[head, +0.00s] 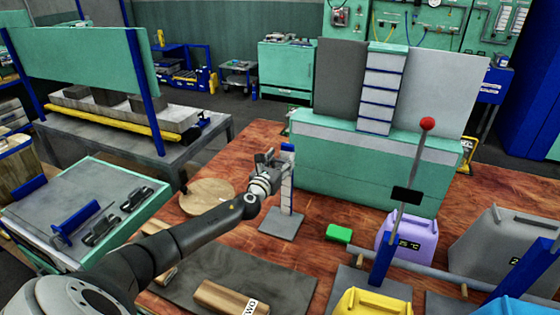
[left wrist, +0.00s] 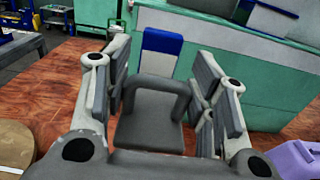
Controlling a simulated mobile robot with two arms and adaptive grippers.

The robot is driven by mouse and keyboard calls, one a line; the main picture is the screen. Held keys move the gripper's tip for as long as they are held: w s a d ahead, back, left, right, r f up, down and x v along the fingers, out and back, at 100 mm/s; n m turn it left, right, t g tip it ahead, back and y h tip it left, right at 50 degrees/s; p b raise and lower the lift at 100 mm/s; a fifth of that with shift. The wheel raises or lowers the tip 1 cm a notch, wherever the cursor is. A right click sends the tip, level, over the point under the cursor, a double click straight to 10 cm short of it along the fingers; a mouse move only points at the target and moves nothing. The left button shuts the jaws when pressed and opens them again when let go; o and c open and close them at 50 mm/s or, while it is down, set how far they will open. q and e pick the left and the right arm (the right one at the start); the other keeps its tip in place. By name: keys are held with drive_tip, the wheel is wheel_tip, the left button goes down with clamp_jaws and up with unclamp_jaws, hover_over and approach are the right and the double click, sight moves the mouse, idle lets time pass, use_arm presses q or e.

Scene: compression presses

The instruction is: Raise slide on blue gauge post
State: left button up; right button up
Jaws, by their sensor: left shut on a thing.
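The gauge post (head: 287,195) is a pale, ruled upright with a blue top, standing on a grey base plate (head: 282,223) on the wooden table. In the left wrist view its blue top (left wrist: 162,42) rises behind a grey arched handle (left wrist: 157,84), which appears to be the slide. My left gripper (head: 268,165) is at the upper part of the post. The gripper partly hides the slide in the head view. My right gripper is not in view.
A round wooden disc (head: 207,197) lies left of the post. A green block (head: 339,233), a purple can (head: 405,237) and a red-knobbed lever (head: 412,180) stand to the right. A teal press housing (head: 370,170) is close behind. A dark mat (head: 235,275) lies in front.

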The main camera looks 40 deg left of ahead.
use_arm(q)
drive_tip(key=shift+r, duration=0.4)
drive_tip(key=o, duration=1.2)
drive_tip(key=shift+c, duration=0.2)
drive_tip(key=o, duration=0.3)
drive_tip(key=shift+f, duration=0.1)
drive_tip(key=shift+s+f, duration=0.1)
drive_tip(key=v, duration=1.1)
drive_tip(key=shift+s+d, duration=0.2)
drive_tip(key=shift+s, duration=0.2)
